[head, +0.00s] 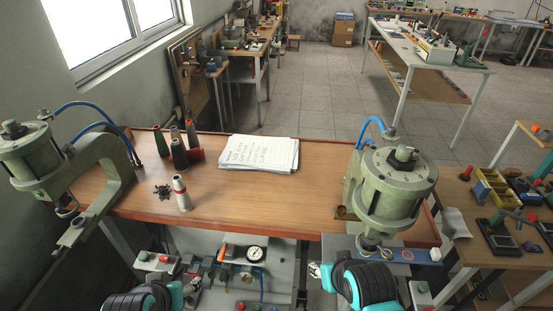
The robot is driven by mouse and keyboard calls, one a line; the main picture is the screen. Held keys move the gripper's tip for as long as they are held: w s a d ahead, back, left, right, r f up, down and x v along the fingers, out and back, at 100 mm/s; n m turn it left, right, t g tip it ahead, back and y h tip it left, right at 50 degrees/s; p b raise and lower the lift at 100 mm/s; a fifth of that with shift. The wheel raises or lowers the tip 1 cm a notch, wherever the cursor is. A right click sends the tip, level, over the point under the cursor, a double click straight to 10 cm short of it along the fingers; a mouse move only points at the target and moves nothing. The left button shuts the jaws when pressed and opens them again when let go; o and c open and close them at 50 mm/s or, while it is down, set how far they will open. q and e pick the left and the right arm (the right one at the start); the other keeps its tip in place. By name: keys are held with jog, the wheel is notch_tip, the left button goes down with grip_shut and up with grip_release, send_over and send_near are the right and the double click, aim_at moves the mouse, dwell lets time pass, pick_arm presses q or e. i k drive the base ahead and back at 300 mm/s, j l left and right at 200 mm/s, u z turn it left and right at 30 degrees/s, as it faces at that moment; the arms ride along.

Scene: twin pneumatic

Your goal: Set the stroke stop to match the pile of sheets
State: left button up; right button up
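A pile of white sheets (259,152) with handwriting on the top one lies on the wooden bench, back of centre. A green-grey pneumatic press (396,190) stands at the right end of the bench, with a knob (404,154) on top that may be its stroke stop. A similar press (28,160) stands at the left, with a dark knob (13,128) on top. My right gripper (358,284), black and teal, is low in front of the right press. My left gripper (150,296) is at the bottom edge, partly cut off. The fingers of both are unclear.
Several cone-shaped bottles (178,150) stand at the back left of the bench (250,207). A pale bottle (181,192) and a small black part (162,191) are nearer. A gauge (256,253) and valves sit below the front edge. The bench middle is clear.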

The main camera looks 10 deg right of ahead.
aim_at(404, 151)
jog(key=z, duration=1.25)
jog(key=k+l+u, duration=0.15)
jog(key=i+l, duration=0.05)
